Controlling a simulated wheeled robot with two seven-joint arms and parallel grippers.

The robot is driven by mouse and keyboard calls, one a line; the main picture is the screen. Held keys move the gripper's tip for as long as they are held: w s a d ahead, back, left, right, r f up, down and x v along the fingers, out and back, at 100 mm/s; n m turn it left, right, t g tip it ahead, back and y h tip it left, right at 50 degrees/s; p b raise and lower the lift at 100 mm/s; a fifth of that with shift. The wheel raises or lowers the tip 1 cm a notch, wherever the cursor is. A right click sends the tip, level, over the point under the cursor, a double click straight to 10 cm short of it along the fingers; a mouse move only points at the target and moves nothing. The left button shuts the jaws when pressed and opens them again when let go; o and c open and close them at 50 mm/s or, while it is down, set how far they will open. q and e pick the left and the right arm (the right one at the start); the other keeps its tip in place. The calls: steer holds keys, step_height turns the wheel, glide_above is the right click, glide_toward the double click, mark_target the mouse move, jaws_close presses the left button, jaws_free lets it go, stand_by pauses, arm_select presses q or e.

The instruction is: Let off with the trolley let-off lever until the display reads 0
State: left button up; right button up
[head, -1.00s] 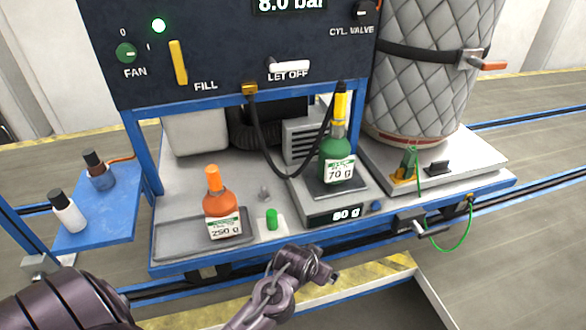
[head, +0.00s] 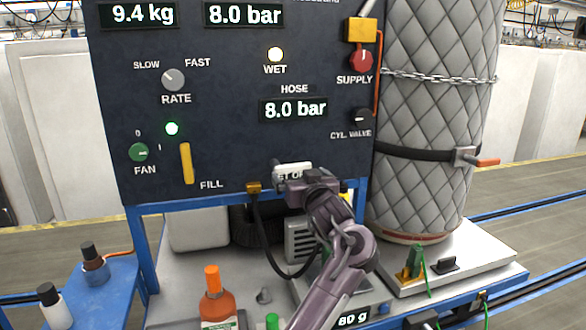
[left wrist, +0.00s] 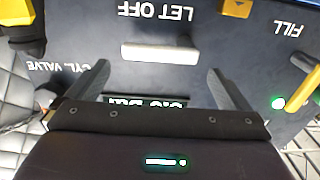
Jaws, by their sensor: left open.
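The white let-off lever (head: 292,169) lies level on the dark trolley panel. It also shows upside down in the left wrist view (left wrist: 160,53), between and just beyond my fingertips. My left gripper (head: 300,182) is in front of the panel at the LET OFF label, partly covering it. In the left wrist view my left gripper (left wrist: 162,72) is open and empty, with no visible contact with the lever. The HOSE display (head: 294,108) reads 8.0 bar; the upper pressure display (head: 243,13) also reads 8.0 bar. My right gripper is not in view.
A yellow fill lever (head: 186,163) is left of the let-off lever; the CYL. VALVE knob (head: 362,118) is to its upper right. A black hose (head: 262,235) hangs below the panel. Bottles, including an orange one (head: 218,305), stand on the trolley. A quilted cylinder (head: 425,110) stands right.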

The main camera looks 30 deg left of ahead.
mark_target(294, 168)
arm_select(q)
steer(key=p+x, duration=0.1)
steer(key=x, duration=0.4)
steer(key=shift+w+a, duration=0.15)
steer(key=shift+a, duration=0.1)
steer(key=shift+w+a, duration=0.45)
